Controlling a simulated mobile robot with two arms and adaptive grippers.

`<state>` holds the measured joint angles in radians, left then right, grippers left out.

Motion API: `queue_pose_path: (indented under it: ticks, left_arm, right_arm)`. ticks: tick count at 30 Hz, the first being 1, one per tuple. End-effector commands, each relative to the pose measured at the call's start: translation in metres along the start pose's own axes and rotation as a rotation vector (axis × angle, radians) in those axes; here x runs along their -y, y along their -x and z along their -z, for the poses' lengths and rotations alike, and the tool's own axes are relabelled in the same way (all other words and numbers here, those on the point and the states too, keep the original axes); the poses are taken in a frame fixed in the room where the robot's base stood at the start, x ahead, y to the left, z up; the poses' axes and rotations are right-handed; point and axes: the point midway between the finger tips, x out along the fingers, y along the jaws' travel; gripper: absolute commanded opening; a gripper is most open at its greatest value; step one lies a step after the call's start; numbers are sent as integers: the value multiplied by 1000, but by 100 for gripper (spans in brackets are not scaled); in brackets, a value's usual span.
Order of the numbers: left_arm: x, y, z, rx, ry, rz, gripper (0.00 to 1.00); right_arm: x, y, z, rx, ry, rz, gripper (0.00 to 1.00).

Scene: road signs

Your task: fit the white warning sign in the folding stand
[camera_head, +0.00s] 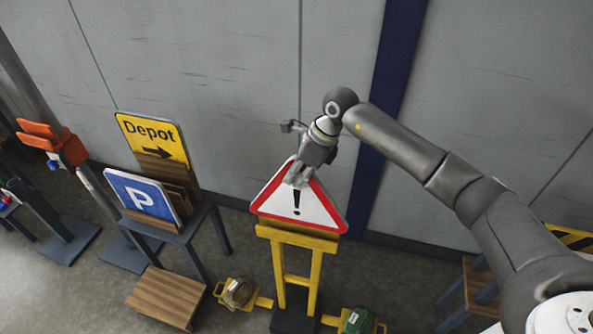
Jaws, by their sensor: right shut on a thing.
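The white warning sign (318,212) is a triangle with a red border and a black exclamation mark. My right gripper (297,182) comes from above and is shut on the sign's upper part, hiding its middle top. The sign is upright, facing me, with a slight tilt. The yellow folding stand (281,268) is directly below it. The sign's lower edge is at the stand's top bar, overlapping it in this view. I cannot tell whether the sign sits in the stand or hovers just above or behind it. My left gripper is not in view.
A yellow Depot sign (146,133) and a blue P sign (142,198) stand in wooden holders on a dark table at left. A wooden stool (160,292) is in front. A brown bag (237,292) and green bag (357,321) flank the stand. A grey wall is behind.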

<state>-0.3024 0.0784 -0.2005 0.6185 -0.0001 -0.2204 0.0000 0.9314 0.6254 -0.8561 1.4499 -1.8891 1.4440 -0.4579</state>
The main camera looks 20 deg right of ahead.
Motion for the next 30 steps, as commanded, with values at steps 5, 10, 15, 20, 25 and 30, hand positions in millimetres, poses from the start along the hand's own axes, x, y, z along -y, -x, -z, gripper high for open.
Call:
queue_pose_path:
  ticks: [5, 10, 15, 20, 25, 30]
  left_arm:
    - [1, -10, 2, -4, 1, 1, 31]
    - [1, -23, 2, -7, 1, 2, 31]
    - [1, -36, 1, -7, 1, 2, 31]
    - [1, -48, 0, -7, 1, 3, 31]
    - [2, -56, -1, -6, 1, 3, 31]
    - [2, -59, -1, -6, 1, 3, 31]
  right_arm:
    - [1, -16, 6, 3, 1, 0, 0]
    - [2, -31, 12, 3, 2, 1, 0]
    - [3, -45, 18, 2, 2, 1, 0]
    - [4, -58, 24, 3, 2, 1, 0]
    - [5, -67, 28, 3, 2, 2, 0]
    - [5, -70, 29, 3, 2, 2, 0]
